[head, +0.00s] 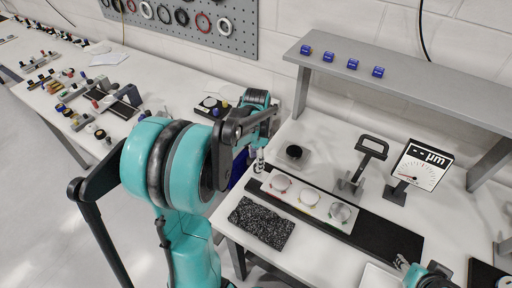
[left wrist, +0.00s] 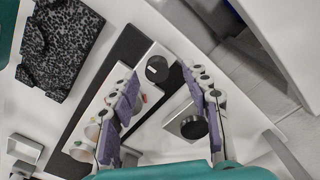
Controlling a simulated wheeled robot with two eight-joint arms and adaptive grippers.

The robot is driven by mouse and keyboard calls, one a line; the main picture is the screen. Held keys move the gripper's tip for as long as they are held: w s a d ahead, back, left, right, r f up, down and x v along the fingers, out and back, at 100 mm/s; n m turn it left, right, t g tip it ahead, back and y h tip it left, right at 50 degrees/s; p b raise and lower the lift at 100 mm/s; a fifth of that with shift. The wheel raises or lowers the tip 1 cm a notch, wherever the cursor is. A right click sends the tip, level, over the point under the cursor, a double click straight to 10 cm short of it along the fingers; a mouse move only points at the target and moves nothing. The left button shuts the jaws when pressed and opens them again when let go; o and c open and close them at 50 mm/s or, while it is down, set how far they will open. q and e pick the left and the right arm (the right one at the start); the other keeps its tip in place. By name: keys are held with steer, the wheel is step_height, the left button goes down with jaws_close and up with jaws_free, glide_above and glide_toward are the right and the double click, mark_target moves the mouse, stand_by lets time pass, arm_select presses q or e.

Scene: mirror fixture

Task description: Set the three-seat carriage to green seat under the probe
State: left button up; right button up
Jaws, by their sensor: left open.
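The three-seat carriage (head: 325,222) is a pale plate with three round seats, lying along a black rail (head: 390,238). Small coloured marks sit beside the seats; I cannot tell surely which seat is green. A grey probe stand (head: 362,165) stands behind the carriage, nearest its middle and right seats. My left gripper (head: 259,162) is open, above the carriage's left end. In the left wrist view its purple-padded fingers (left wrist: 165,100) are spread, with the carriage's dark round knob (left wrist: 157,68) showing between them, apart from both. My right gripper (head: 405,264) shows only partly at the lower right.
A speckled dark slab (head: 261,222) lies in front. A grey shelf (head: 400,84) stands behind.

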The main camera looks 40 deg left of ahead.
arm_select(q)
step_height(320, 180, up, 9)
steer(key=shift+f, duration=0.1)
stand_by(0.6)
steer(key=s+d+f+n+t+b, duration=0.2)
steer(key=s+d, duration=0.3)
steer(key=d, duration=0.3)
steer(key=s+d+f+n+t+b, duration=0.2)
steer(key=s+d+f+n+t, duration=0.2)
steer(key=d, duration=0.4)
steer(key=shift+s+d+n+t, duration=0.25)
steer(key=shift+s+n+t, duration=0.3)
steer(key=shift+s, duration=0.45)
